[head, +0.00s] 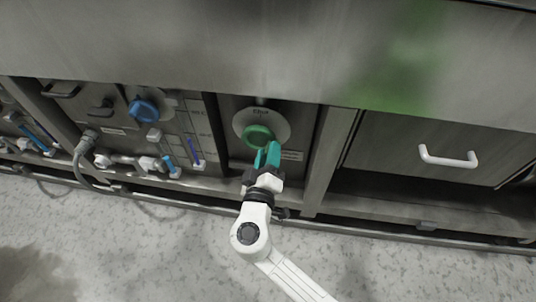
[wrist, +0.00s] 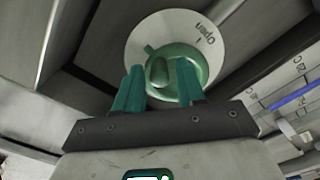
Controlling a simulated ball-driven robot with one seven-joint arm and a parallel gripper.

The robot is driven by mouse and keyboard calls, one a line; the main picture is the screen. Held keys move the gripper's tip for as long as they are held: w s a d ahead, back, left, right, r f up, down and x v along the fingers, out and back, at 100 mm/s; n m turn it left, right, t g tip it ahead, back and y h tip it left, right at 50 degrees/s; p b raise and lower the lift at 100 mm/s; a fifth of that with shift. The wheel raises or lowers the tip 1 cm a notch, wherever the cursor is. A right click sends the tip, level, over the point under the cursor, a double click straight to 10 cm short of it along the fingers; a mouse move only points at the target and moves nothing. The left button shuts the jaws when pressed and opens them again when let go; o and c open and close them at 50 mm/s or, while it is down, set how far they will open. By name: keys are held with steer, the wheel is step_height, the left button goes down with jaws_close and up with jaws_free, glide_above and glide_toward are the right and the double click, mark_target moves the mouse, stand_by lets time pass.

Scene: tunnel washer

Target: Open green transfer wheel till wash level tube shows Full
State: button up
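The green transfer wheel (head: 257,136) is mounted on a pale round plate (head: 279,119) in a dark panel bay. In the wrist view the wheel (wrist: 196,56) has a raised middle grip, and the plate (wrist: 147,32) reads "Open". My gripper (head: 267,155) has teal fingers at the wheel's lower right in the head view. In the wrist view my gripper (wrist: 157,72) is open, its fingers apart on either side of the raised grip; contact is unclear. A blue-filled tube (head: 195,152) stands left of the wheel beside a scale too small to read, so I cannot tell its level.
A blue knob (head: 144,110) and more tubes and pipe fittings (head: 150,163) are at the left. A white handle (head: 447,157) sticks out of the right panel. A steel overhang (head: 200,45) spans above. The speckled floor (head: 400,275) in front is clear.

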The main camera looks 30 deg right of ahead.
jaws_close()
stand_by(0.3)
